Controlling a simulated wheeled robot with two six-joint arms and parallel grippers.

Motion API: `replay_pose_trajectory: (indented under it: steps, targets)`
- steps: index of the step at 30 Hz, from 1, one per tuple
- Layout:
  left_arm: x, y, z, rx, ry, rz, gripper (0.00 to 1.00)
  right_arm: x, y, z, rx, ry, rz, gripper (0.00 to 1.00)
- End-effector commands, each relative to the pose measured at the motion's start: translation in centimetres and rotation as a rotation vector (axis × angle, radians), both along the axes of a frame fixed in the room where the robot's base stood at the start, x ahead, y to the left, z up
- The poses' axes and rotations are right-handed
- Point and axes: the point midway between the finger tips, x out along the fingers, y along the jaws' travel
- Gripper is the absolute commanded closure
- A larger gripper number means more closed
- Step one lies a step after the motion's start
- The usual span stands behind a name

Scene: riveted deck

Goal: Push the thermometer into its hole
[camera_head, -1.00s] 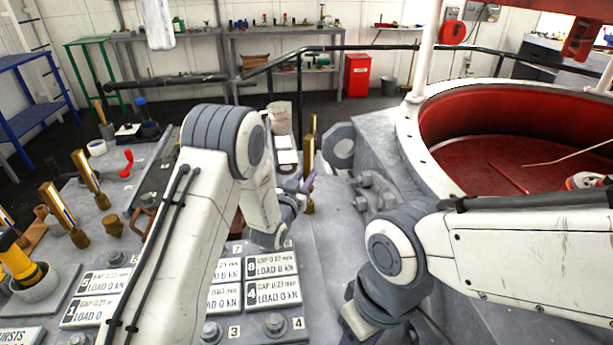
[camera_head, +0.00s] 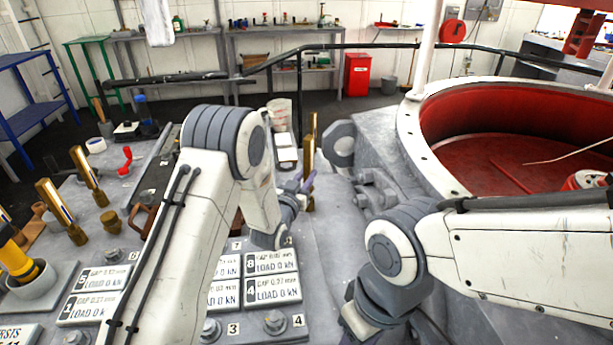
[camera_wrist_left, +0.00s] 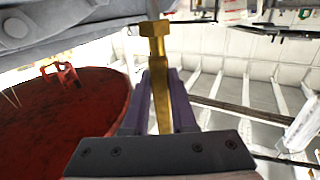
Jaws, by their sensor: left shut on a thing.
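My left gripper (camera_head: 303,188) is shut on a brass thermometer (camera_head: 308,160), which stands about upright beyond my left wrist. In the left wrist view, the purple fingers (camera_wrist_left: 158,105) close on the brass thermometer (camera_wrist_left: 158,75), whose wider, faceted end points up in that picture. In the head view my left arm and gripper partly cover it. I cannot make out its hole, nor whether its lower end touches anything. My right arm comes in from the right, but its fingers do not show.
More brass-cased pieces (camera_head: 57,203) stand at the left of the deck. White load plates (camera_head: 271,289) and bolts lie below my left wrist. A grey flanged fitting (camera_head: 338,141) stands just right of the thermometer. A large red-lined round opening (camera_head: 500,150) is at the right.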

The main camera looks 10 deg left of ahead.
Motion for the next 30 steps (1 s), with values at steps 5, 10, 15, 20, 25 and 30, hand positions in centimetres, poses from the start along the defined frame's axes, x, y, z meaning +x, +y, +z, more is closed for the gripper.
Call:
replay_pose_trajectory:
  steps: [5, 10, 15, 20, 25, 30]
  targets:
    - [0.03, -0.01, -0.37, -0.001, -0.003, 0.0, 1.0, 0.0, 0.0, -0.44, 0.0, 0.0, 0.0, 0.5]
    - [0.03, -0.01, -0.69, -0.001, -0.003, 0.0, 1.0, 0.0, 0.0, -0.74, 0.0, 0.0, 0.0, 0.5]
    - [0.03, -0.01, -0.71, -0.001, -0.003, 0.0, 1.0, 0.0, 0.0, -0.77, 0.0, 0.0, 0.0, 0.5]
    - [0.03, -0.01, -0.7, -0.001, -0.003, 0.0, 1.0, 0.0, 0.0, -0.75, 0.0, 0.0, 0.0, 0.5]
    - [0.03, -0.01, -0.7, -0.001, -0.003, 0.0, 1.0, 0.0, 0.0, -0.76, 0.0, 0.0, 0.0, 0.5]
    - [0.03, 0.0, -0.85, -0.001, -0.003, 0.0, 1.0, 0.0, -0.01, -0.9, 0.0, 0.0, 0.0, 0.5]
